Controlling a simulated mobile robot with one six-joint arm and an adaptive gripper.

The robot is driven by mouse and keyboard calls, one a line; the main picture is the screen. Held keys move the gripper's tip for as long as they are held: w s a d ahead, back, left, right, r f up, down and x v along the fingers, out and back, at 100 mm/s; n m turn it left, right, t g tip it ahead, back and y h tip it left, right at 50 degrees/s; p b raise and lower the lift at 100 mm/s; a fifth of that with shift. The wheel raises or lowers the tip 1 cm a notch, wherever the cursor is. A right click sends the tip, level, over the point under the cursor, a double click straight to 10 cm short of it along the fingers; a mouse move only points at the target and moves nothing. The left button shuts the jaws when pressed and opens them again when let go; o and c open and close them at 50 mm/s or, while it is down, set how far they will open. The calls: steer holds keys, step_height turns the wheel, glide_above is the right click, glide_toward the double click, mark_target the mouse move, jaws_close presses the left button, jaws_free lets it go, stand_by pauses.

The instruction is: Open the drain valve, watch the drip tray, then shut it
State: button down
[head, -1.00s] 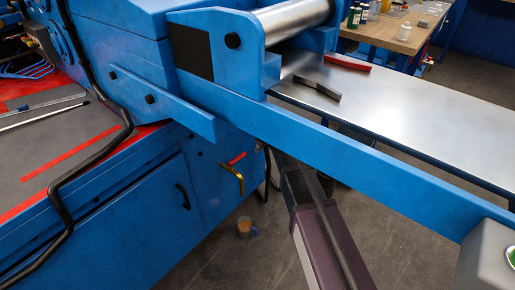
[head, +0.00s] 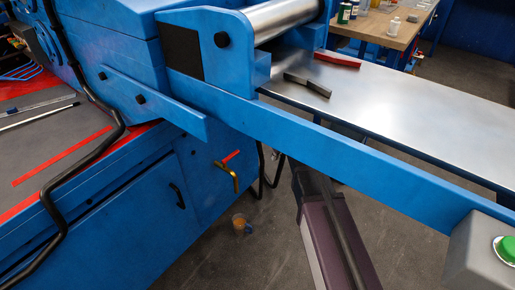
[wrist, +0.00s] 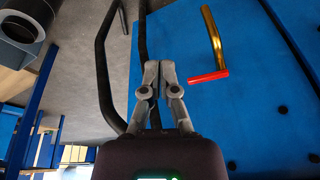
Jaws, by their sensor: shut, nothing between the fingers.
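The drain valve, a brass spout (head: 235,180) with a red lever (head: 230,158), is on the blue machine's side panel. The lever lies crosswise, tilted up to the right in the head view. In the wrist view the spout (wrist: 214,38) and lever (wrist: 208,77) appear to the right of my gripper (wrist: 159,68). My gripper is shut and empty, apart from the lever. It is hidden in the head view. A cup with amber-brown contents (head: 241,224) stands on the floor below the spout. No tray is clearly visible there, and I see no liquid stream.
A long blue beam (head: 330,150) crosses above my arm. Black hoses (wrist: 108,70) run left of my gripper in the wrist view. A metal table (head: 410,115) carries a dark bar and a red bar. A grey box with a green button (head: 507,249) stands at lower right.

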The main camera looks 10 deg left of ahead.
steer(key=s+d+m+g+h, duration=0.2)
steer(key=s+d+m, duration=0.5)
steer(key=s+d, duration=0.9)
steer(key=d, duration=0.5)
steer(key=shift+s+f, duration=0.35)
steer(key=shift+a, duration=0.1)
